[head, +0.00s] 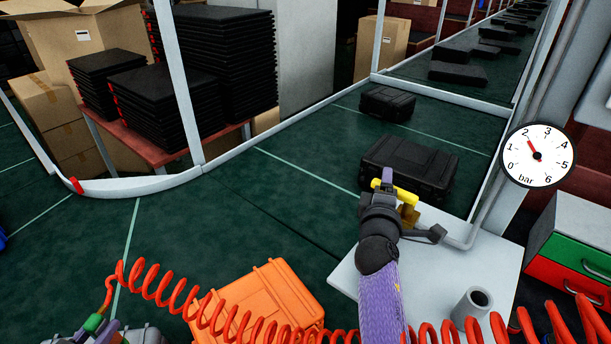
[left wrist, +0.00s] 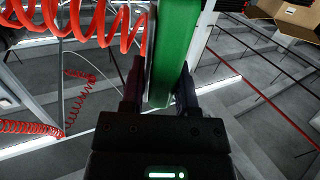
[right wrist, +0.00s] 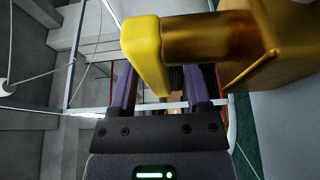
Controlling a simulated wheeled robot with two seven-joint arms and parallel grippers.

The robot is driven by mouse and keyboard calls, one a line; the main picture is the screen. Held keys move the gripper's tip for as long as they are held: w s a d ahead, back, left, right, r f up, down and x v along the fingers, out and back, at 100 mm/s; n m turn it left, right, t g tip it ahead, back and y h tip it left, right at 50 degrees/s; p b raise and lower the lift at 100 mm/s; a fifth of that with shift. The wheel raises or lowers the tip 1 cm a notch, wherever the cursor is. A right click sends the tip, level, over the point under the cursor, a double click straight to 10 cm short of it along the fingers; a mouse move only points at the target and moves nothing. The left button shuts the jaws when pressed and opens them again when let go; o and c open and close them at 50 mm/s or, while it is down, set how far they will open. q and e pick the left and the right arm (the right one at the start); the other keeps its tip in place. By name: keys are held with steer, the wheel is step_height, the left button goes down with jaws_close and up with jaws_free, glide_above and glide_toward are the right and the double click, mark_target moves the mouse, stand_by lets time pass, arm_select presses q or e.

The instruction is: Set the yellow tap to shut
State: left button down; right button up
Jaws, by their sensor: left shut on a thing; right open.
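The yellow tap handle (head: 405,194) shows in the head view on a brass body (head: 410,214) at the near edge of the conveyor. In the right wrist view the handle (right wrist: 146,52) is a rounded yellow bar joined to the brass stem (right wrist: 210,40). My right gripper (head: 387,177) is open at the tap. The handle's lower end lies between or just in front of its fingers; contact cannot be told. My left gripper (head: 98,325), at the bottom left, is shut on a green part (left wrist: 174,55) by the red coiled hose (head: 150,282).
A round gauge (head: 538,155) reads about 2 bar. Black cases (head: 408,165) stand on the green conveyor behind the tap. An orange case (head: 255,300) lies in front, with the coiled hose crossing it. A grey cup (head: 472,305) stands on the white table (head: 440,275).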

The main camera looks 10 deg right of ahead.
jaws_close()
stand_by(1.1)
